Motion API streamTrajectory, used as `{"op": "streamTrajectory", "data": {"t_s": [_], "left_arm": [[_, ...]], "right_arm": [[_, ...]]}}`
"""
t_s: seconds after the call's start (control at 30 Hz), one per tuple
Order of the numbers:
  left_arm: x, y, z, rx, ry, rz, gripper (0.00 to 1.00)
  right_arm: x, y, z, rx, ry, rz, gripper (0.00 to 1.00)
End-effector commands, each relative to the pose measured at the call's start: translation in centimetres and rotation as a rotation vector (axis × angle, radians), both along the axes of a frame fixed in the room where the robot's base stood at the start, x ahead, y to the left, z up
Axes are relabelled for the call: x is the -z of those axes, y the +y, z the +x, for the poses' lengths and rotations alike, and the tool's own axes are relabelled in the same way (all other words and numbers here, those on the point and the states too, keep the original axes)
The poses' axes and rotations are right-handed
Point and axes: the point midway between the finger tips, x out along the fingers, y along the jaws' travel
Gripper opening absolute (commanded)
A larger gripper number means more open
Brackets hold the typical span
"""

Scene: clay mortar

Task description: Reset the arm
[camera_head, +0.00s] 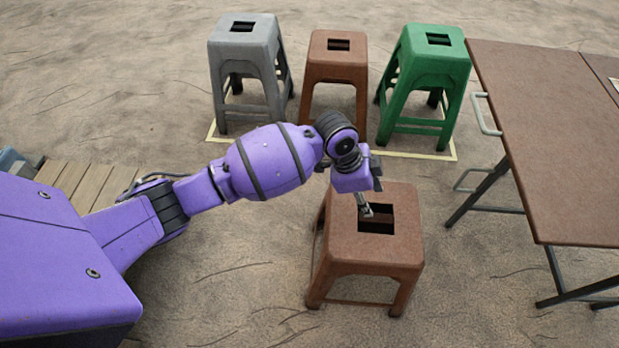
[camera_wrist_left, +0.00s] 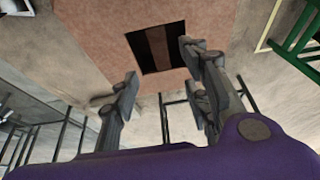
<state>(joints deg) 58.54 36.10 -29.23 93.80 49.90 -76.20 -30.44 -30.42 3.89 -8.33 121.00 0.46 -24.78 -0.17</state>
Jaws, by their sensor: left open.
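My left arm, purple with dark bands, reaches in from the left in the head view. My left gripper (camera_head: 368,212) is over the near brown stool (camera_head: 365,250), at the square hole in its seat. In the left wrist view the left gripper (camera_wrist_left: 160,85) shows two dark fingers spread wide apart with nothing between them. The stool's seat (camera_wrist_left: 100,40) and its dark hole fill the upper part of that view. I cannot tell whether a fingertip touches the seat. My right gripper is in neither view.
A grey stool (camera_head: 245,50), another brown stool (camera_head: 335,70) and a green stool (camera_head: 430,75) stand in a row behind, by a pale floor outline (camera_head: 420,154). A brown folding table (camera_head: 550,140) stands at the right. Floor left of the near stool is clear.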

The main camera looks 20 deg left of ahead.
Motion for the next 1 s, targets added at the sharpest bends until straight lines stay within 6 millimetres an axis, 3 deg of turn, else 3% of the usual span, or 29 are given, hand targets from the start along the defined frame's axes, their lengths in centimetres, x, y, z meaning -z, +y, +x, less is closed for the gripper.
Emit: {"op": "streamTrajectory", "data": {"t_s": [0.5, 0.63, 0.77, 1.0], "left_arm": [[-0.2, -0.2, 0.3, -0.015, -0.003, -0.008, 0.43], [-1.2, -0.9, 2.4, -0.085, -0.077, -0.045, 0.43], [-3.8, -2.8, 5.0, -0.168, -0.214, -0.135, 0.43], [-2.4, -3.6, 2.1, -0.374, -0.322, -0.316, 0.43]], "right_arm": [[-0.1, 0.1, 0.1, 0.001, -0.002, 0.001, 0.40], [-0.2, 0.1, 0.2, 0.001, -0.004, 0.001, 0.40], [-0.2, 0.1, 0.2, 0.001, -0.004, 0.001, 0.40], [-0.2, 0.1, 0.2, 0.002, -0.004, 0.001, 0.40]]}}
